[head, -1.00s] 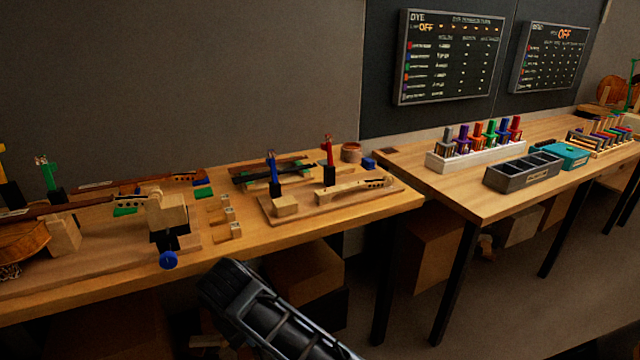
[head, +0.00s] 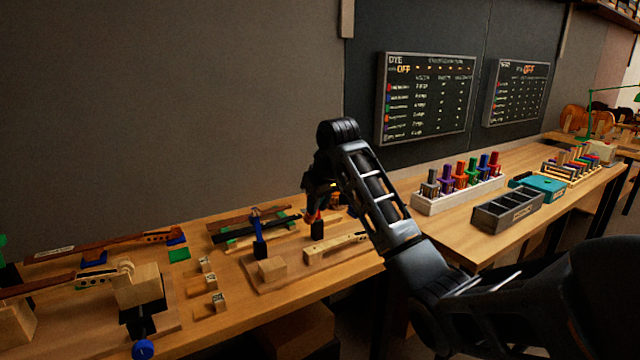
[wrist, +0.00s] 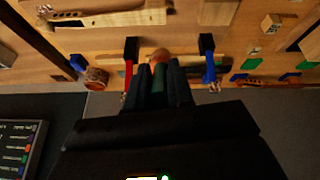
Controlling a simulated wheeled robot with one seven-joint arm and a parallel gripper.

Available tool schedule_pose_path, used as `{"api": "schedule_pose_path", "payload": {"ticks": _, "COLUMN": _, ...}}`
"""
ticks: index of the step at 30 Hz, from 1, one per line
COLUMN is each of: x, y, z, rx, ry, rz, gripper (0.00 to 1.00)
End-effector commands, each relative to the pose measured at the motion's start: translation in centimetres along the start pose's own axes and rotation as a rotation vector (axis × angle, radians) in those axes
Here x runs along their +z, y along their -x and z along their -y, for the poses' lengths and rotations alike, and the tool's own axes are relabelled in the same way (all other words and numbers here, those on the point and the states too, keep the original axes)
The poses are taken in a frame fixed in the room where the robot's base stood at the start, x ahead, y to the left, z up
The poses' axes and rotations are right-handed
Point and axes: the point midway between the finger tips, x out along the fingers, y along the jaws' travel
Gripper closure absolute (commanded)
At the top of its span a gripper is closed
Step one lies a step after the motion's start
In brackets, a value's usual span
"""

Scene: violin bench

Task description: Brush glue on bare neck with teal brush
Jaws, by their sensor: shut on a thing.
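My gripper (wrist: 160,88) is shut on a dark teal handle (wrist: 158,77), which I take to be the teal brush. A tan rounded end shows just beyond the fingertips; I cannot tell if it is the bristles. The bare pale neck (head: 335,246) lies on a wooden board at the right end of the left bench, and also shows at the top left of the wrist view (wrist: 100,17). My gripper is above the back of this bench, apart from the neck. In the head view my arm hides the gripper's grip and part of the bench.
A blue clamp (head: 258,238) and a red clamp (wrist: 128,74) stand upright behind the neck. A reddish-brown pot (wrist: 96,78) stands near them. Dark fingerboards (head: 240,233) lie at the back. Small wooden blocks (head: 206,284) lie left of the board. The right bench holds a bottle rack (head: 455,192).

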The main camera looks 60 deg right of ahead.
Motion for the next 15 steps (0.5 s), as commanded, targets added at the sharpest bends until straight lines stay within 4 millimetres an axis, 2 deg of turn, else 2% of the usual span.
{"api": "schedule_pose_path", "payload": {"ticks": 1, "x": -0.3, "y": 0.9, "z": -1.2, "rx": 0.000, "ry": -0.008, "rz": -0.008, "gripper": 1.00}}
{"api": "schedule_pose_path", "payload": {"ticks": 3, "x": -0.6, "y": 1.6, "z": -2.2, "rx": -0.002, "ry": -0.013, "rz": -0.015, "gripper": 1.00}}
{"api": "schedule_pose_path", "payload": {"ticks": 6, "x": -0.6, "y": 2.0, "z": -2.9, "rx": -0.005, "ry": -0.018, "rz": -0.020, "gripper": 1.00}}
{"api": "schedule_pose_path", "payload": {"ticks": 10, "x": -0.3, "y": 1.5, "z": -3.1, "rx": -0.007, "ry": -0.020, "rz": -0.019, "gripper": 1.00}}
{"api": "schedule_pose_path", "payload": {"ticks": 15, "x": 0.5, "y": -0.1, "z": -2.9, "rx": -0.007, "ry": -0.020, "rz": -0.018, "gripper": 1.00}}
